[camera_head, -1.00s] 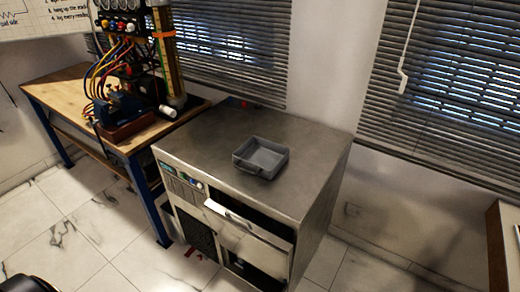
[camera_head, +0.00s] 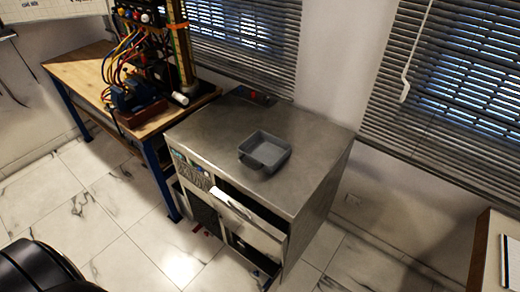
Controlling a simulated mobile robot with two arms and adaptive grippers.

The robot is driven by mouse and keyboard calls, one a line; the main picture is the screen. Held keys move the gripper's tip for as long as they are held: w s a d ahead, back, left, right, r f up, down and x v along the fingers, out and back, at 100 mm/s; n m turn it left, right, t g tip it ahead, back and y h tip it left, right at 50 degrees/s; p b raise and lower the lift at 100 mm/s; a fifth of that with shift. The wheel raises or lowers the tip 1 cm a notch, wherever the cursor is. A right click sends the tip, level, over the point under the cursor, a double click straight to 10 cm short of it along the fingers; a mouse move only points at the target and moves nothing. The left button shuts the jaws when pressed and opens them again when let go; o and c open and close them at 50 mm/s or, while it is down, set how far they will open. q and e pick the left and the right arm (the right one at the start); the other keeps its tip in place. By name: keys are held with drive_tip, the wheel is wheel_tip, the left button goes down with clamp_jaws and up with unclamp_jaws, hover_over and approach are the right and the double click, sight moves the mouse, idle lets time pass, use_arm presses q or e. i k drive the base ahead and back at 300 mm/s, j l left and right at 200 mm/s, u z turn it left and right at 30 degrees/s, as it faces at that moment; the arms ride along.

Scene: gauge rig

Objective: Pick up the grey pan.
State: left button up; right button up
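The grey pan (camera_head: 265,152) is a shallow square tray with a handle on its near left side. It rests upright on the metal top of a steel cabinet (camera_head: 207,142), near the middle, and looks empty. Neither of my grippers is in view. Nothing touches the pan.
The cabinet has a partly open front drawer (camera_head: 248,212) with a pale handle. A wooden bench (camera_head: 75,68) with a gauge rig and hoses (camera_head: 145,70) stands to the left. A wall with blinds is behind. Tiled floor (camera_head: 120,210) in front is clear. Another table edge (camera_head: 482,250) is at right.

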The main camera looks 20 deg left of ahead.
sight(262, 151)
drive_tip(key=i+l+u, duration=0.65)
drive_tip(key=l, duration=0.25)
